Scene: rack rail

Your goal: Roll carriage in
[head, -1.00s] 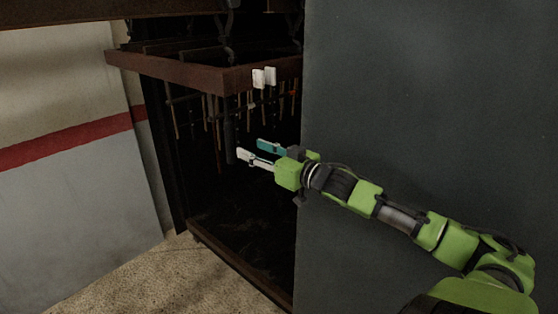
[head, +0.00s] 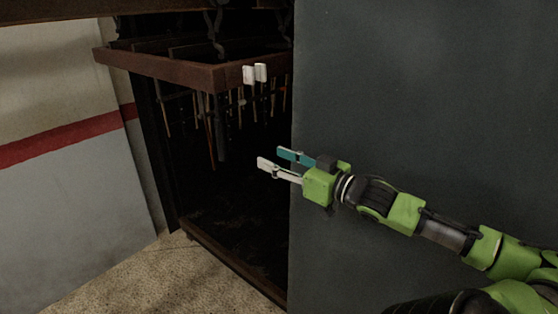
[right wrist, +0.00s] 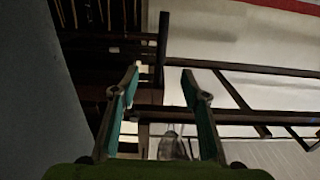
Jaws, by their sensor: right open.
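The carriage appears to be the rusty brown rectangular frame (head: 165,72) hanging from chains at the upper left of the head view, with several thin rods or tools hanging below it. My right gripper (head: 271,158) is open and empty, below and apart from the frame, in front of the dark opening. In the right wrist view its two fingers (right wrist: 160,82) are spread, with dark bars (right wrist: 225,115) beyond them; I cannot tell how far away these are. My left gripper is not in view.
A large dark grey panel (head: 430,90) fills the right side, close to my right arm. A dark opening with a low sill (head: 235,266) lies behind the gripper. A pale wall with a red stripe (head: 70,140) stands at left. The speckled floor (head: 140,280) is clear.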

